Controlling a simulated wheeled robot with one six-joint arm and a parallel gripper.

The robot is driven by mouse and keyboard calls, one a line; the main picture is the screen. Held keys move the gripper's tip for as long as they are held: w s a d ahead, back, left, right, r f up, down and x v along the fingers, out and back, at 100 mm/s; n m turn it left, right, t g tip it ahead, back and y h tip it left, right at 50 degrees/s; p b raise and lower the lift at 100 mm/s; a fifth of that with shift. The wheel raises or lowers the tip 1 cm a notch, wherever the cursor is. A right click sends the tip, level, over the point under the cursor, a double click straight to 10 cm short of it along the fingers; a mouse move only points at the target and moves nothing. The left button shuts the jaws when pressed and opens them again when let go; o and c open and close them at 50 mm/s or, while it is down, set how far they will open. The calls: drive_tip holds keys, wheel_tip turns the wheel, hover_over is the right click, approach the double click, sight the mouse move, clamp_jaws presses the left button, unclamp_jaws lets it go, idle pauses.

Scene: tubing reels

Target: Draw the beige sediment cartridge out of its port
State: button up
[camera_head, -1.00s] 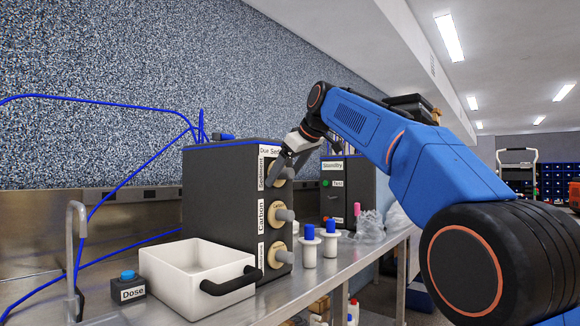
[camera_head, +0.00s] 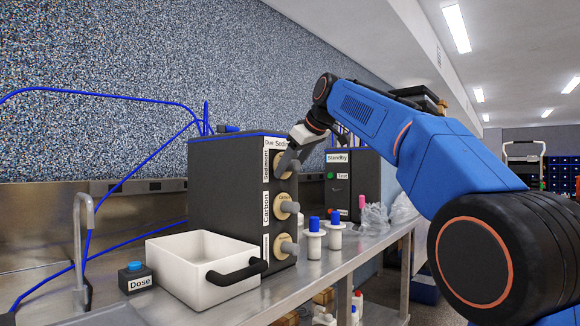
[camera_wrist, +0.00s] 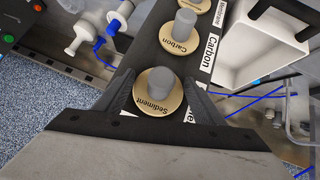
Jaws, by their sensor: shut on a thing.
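The beige sediment cartridge (camera_wrist: 158,97) shows in the wrist view as a round beige disc marked "Sediment" with a grey knob. My gripper (camera_wrist: 160,84) has a dark finger on each side and is shut on it. In the head view my gripper (camera_head: 285,163) reaches the top port of the dark filter unit (camera_head: 225,190), and its fingers partly hide the cartridge. The cartridge appears to be at its port; I cannot tell whether it has shifted outward.
The carbon cartridge (camera_head: 287,207) and another cartridge (camera_head: 286,247) sit below. A white bin (camera_head: 195,280) with a black handle stands in front of the unit. The "Standby" box (camera_head: 345,187) is behind.

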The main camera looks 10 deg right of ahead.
drive_tip(key=s+d, duration=0.6)
drive_tip(key=s, duration=0.3)
drive_tip(key=shift+s+d, duration=0.2)
drive_tip(key=shift+d, duration=0.15)
idle(2.4)
drive_tip(key=shift+r, duration=0.15)
wheel_tip(320, 180, up, 8)
idle(1.7)
drive_tip(key=shift+s+d, duration=0.1)
idle(0.4)
